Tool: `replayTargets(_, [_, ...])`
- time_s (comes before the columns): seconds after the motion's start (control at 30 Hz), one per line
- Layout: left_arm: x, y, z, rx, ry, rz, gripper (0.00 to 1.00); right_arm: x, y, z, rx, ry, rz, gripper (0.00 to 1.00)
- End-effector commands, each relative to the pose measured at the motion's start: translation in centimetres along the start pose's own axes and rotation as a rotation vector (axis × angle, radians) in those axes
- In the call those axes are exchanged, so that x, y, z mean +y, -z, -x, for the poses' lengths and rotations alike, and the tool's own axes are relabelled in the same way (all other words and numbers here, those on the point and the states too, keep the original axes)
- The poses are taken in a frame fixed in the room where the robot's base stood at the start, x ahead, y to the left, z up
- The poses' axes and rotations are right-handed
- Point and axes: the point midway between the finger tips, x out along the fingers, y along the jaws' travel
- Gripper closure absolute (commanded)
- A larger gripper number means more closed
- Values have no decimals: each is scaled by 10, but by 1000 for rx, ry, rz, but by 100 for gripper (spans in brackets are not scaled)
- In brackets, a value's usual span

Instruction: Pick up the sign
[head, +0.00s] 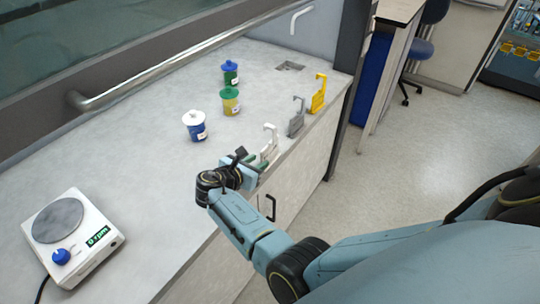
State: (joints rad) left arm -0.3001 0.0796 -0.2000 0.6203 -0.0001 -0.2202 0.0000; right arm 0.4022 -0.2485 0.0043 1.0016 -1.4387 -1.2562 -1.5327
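Three hook-topped signs stand in a row along the counter's right edge: a white sign (269,147), a grey sign (297,121) and a yellow sign (319,97). My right gripper (259,162) is at the base of the white sign, the nearest of the three. Dark green fingertip parts show beside the sign's lower part. The wrist hides part of the fingers, so I cannot tell whether they touch or grip the sign. The white sign looks upright on the counter edge. My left gripper is not in view.
Three lidded jars stand behind the signs: blue with white lid (195,126), yellow with green lid (230,102), and green with blue lid (230,73). A hotplate (75,236) sits at front left. A metal rail (180,62) runs along the back. The counter's middle is clear.

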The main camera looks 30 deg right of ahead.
Motion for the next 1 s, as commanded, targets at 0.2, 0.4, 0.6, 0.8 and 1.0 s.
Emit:
replayTargets(0.2, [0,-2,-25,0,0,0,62,3,4,-24,0,1,-2,67])
replayTargets(0.4, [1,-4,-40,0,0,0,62,3,2,-47,-1,2,-1,67])
replayTargets(0.6, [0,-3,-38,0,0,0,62,3,-1,-48,0,1,0,67])
replayTargets(0.8, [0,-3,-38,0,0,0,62,3,-1,-47,0,1,0,87])
replayTargets(1.0, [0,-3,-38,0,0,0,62,3,0,-47,0,1,0,100])
